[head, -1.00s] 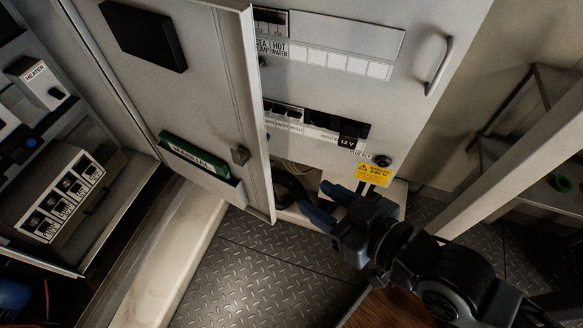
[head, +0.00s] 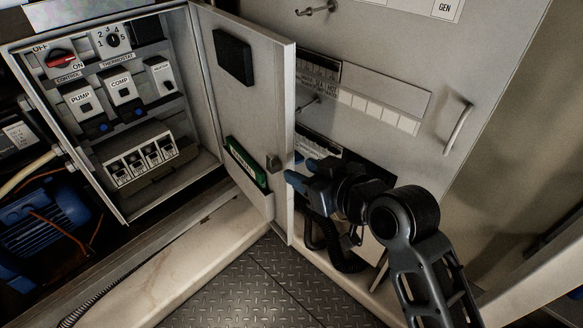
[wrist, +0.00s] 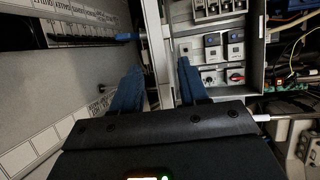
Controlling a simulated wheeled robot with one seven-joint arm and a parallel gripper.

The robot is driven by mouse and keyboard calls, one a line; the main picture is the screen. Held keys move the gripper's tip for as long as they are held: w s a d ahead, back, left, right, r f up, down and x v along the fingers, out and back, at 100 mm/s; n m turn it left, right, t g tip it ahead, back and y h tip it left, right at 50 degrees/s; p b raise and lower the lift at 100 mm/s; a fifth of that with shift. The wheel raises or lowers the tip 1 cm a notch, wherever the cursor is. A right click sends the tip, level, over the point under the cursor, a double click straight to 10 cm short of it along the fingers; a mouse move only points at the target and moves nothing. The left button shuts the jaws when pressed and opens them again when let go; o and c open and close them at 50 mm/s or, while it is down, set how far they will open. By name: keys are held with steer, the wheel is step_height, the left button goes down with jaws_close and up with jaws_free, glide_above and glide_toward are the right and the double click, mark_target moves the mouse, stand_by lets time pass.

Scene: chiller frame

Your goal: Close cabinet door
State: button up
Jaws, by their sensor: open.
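The cabinet door (head: 258,100) is a pale grey metal panel, standing open at the right side of the control cabinet (head: 207,105). Its inner face carries a black block and a pocket with a green booklet (head: 246,163). My gripper (head: 296,172) is open and empty beside the door's free edge, on its right side, with the blue fingers pointing at it. In the wrist view, the door (wrist: 155,45) shows nearly edge-on between the two fingers of my gripper (wrist: 160,68), with the cabinet (wrist: 258,65) beyond. I cannot tell whether a finger touches it.
A large grey panel with a handle (head: 458,128) and switch rows stands close behind my gripper. A black hose (head: 335,258) hangs below it. A blue motor (head: 45,220) sits left, under the cabinet. A pale ledge (head: 215,262) borders the checkered floor (head: 275,280).

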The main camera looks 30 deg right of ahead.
mark_target(290, 166)
steer(key=x, duration=0.5)
steer(key=shift+w+a, duration=0.1)
steer(key=shift+w, duration=0.25)
steer(key=shift+c, duration=0.2)
jaws_close()
